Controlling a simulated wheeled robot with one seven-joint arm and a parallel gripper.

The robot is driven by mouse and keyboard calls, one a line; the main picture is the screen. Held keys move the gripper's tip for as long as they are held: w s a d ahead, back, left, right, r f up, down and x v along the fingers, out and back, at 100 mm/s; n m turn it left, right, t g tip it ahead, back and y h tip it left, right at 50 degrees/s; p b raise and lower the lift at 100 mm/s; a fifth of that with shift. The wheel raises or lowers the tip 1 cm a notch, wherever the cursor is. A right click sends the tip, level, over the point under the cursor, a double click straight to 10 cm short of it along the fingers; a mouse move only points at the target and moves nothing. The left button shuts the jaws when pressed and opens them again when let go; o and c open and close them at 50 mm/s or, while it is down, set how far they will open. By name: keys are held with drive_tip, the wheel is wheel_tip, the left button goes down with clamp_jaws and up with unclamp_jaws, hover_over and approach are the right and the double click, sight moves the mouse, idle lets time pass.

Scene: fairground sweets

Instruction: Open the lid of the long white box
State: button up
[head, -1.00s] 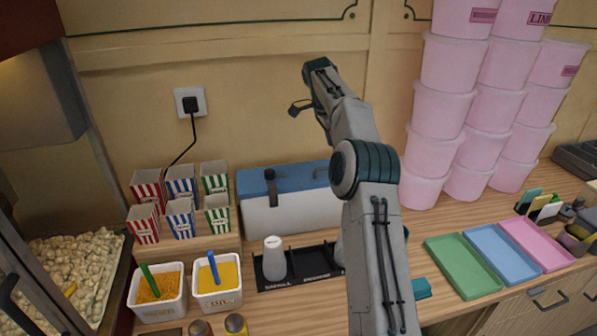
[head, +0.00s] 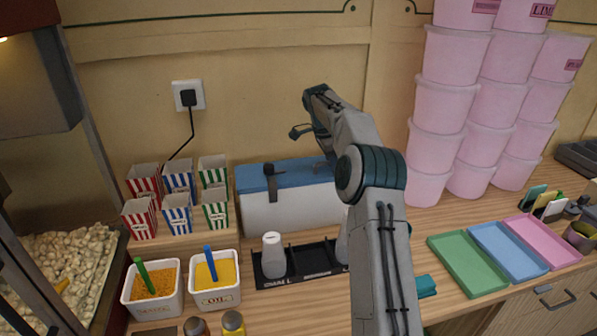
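The long white box (head: 290,212) stands against the back wall, behind the black cup tray. Its blue lid (head: 300,175) lies shut on top. A dark strap-like latch or handle (head: 271,182) hangs over the lid's front edge, left of the box's middle. My arm rises in front of the box's right part and hides that end. My wrist (head: 320,120) bends down above or near the lid's right part; whether it touches the lid I cannot tell.
Striped popcorn cartons (head: 178,200) stand close left of the box. The black tray (head: 306,270) with a white cup (head: 273,256) lies in front. Stacked pink tubs (head: 440,130) rise at the right. Green, blue and pink trays (head: 467,265) lie front right.

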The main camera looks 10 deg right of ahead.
drive_tip(key=c, duration=0.8)
drive_tip(key=shift+r, duration=0.1)
drive_tip(key=r+p, duration=0.1)
drive_tip(key=p, duration=0.1)
drive_tip(key=w+r+p, duration=0.1)
drive_tip(key=shift+p, duration=0.35)
drive_tip(key=shift+w+r, duration=0.15)
drive_tip(key=shift+w, duration=0.15)
drive_tip(key=shift+w+r, duration=0.6)
drive_tip(key=shift+r, duration=0.1)
